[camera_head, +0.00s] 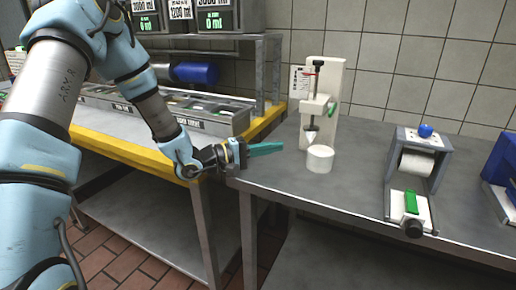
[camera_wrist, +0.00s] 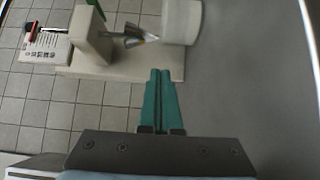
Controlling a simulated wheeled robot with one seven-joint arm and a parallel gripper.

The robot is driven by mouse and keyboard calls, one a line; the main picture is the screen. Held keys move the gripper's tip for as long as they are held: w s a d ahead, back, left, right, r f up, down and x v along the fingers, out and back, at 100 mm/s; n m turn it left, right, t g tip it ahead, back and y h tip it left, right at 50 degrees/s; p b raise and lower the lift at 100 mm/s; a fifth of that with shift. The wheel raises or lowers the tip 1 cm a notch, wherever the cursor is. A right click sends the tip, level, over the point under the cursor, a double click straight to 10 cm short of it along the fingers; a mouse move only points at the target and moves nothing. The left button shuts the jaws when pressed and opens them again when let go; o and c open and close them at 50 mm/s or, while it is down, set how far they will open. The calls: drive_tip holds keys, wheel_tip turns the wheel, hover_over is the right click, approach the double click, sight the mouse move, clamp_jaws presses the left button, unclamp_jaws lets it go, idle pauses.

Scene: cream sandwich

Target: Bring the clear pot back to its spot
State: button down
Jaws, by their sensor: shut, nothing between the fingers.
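A whitish, round pot (camera_head: 320,158), which may be the clear pot, stands upright on the grey table in front of a white stand machine (camera_head: 334,85). It also shows at the top of the wrist view (camera_wrist: 182,22), close to the machine's metal cone-shaped tip (camera_wrist: 135,36). My gripper (camera_head: 281,146) has green fingers and points right over the table's left edge, a short way left of the pot. In the wrist view its fingers (camera_wrist: 160,72) are together with nothing between them, apart from the pot. The pot's inside is not clearly visible.
A grey roller device (camera_head: 417,165) with a green block stands right of the pot. A blue object (camera_head: 502,165) is at the far right edge. A yellow-edged bench (camera_head: 130,152) with bins is at the left. The table front (camera_head: 330,195) is clear.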

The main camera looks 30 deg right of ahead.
sight(322, 172)
drive_tip(key=s+d, duration=0.1)
drive_tip(key=s+d+p, duration=0.1)
drive_tip(key=d, duration=0.1)
drive_tip(key=shift+s+d+r, duration=0.1)
drive_tip(key=shift+s+d, duration=0.15)
drive_tip(key=shift+d, duration=0.05)
drive_tip(key=shift+s+d, duration=0.45)
drive_tip(key=shift+s, duration=0.15)
drive_tip(key=s+d, duration=0.1)
drive_tip(key=s, duration=0.1)
drive_tip(key=s+d, duration=0.3)
drive_tip(key=s, duration=0.1)
drive_tip(key=shift+s+d, duration=0.35)
drive_tip(key=shift+s, duration=0.05)
drive_tip(key=shift+w, duration=0.1)
